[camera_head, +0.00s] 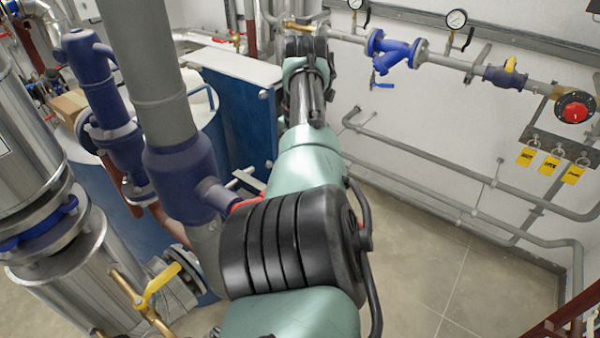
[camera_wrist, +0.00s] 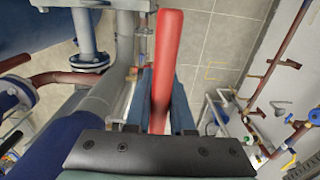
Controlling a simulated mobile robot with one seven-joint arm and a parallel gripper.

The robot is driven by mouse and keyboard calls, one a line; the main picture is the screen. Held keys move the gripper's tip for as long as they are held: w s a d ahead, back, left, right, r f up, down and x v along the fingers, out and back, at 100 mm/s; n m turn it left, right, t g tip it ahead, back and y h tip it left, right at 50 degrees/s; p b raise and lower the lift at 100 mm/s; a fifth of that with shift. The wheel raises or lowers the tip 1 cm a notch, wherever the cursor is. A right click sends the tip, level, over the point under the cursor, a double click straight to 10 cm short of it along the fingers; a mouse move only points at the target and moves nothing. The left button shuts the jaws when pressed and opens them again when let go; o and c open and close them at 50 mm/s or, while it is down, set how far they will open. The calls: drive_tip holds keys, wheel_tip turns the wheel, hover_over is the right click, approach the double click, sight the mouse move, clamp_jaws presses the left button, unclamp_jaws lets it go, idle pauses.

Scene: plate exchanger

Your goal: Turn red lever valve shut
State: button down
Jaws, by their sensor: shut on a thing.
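In the wrist view, a long red lever (camera_wrist: 169,45) runs from the top of the picture down between the two blue-grey fingers of my gripper (camera_wrist: 160,88). My gripper is shut on the lever. The lever's lower end and its pivot are hidden by the fingers and the dark gripper body. In the head view, a short piece of red (camera_head: 247,202) shows beside a dark blue valve body on the thick grey pipe, partly behind my arm. I cannot make out my fingers in the head view.
A thick grey pipe (camera_head: 145,60) stands left of my arm. A yellow-handled valve (camera_head: 158,284) is at lower left. Thin pipes (camera_head: 410,191) run along the right wall, with a red knob (camera_head: 574,111) and yellow tags. Tiled floor at lower right is clear.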

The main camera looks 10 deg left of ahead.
drive_tip(key=shift+s+f, duration=0.2)
drive_tip(key=shift+f, duration=0.1)
drive_tip(key=c, duration=0.8)
unclamp_jaws()
drive_tip(key=shift+r, duration=0.2)
drive_tip(key=shift+w, duration=0.1)
